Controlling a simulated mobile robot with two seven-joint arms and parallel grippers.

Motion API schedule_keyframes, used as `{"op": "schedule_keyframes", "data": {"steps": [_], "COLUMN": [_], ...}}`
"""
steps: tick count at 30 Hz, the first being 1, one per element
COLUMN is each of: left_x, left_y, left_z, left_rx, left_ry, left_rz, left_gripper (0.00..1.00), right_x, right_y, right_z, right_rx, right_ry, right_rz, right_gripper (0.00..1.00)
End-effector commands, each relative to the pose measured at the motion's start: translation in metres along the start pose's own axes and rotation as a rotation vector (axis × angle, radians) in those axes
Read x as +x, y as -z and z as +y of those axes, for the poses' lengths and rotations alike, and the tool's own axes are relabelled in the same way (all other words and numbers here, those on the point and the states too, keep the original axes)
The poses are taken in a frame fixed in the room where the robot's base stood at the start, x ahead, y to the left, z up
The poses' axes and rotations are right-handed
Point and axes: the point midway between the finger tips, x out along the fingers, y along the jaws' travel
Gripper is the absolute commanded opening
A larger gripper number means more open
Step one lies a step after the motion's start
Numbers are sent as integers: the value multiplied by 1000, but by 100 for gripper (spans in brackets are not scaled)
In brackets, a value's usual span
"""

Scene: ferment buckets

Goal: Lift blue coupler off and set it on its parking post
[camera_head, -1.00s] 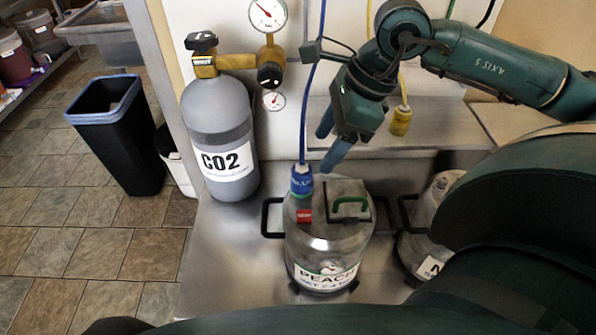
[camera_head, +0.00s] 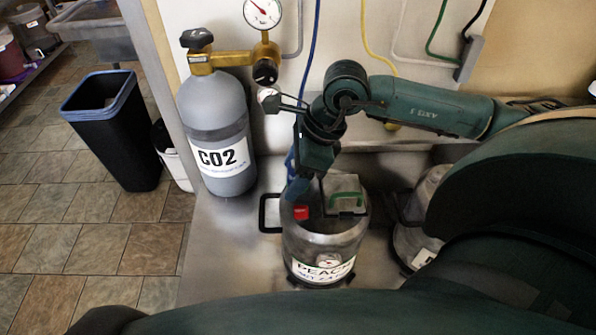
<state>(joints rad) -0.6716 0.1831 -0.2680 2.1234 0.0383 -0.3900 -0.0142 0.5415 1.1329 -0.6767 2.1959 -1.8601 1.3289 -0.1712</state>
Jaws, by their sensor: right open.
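My right gripper (camera_head: 306,190) is open and points down over the lid of the keg labelled PEACH (camera_head: 322,255). Its fingers are at the blue coupler (camera_head: 297,189), which stands on the left part of the keg's lid. The gripper hides much of the coupler, and I cannot tell whether the fingers touch it. A blue hose (camera_head: 313,50) runs up the wall above; its lower end is hidden behind the gripper. I cannot make out a parking post. My left gripper is not in view.
A CO2 cylinder (camera_head: 215,125) stands at left. Another keg (camera_head: 412,244) is at right, partly behind my arm. A yellow hose (camera_head: 366,35) hangs behind the arm.

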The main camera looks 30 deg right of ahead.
Motion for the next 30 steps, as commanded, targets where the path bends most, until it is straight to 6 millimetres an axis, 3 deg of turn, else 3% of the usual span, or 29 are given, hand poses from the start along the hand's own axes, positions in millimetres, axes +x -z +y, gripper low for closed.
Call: {"op": "schedule_keyframes", "data": {"steps": [2,20,30], "left_x": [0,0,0], "left_y": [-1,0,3], "left_z": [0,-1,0], "left_rx": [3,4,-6], "left_ry": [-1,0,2], "left_rz": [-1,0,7], "left_gripper": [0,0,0], "right_x": [0,-1,-10], "right_y": [0,0,-4], "right_z": [0,0,-1], "right_rx": [0,0,-1], "right_ry": [0,0,3], "right_rz": [0,0,-4], "right_gripper": [60,11,10]}}
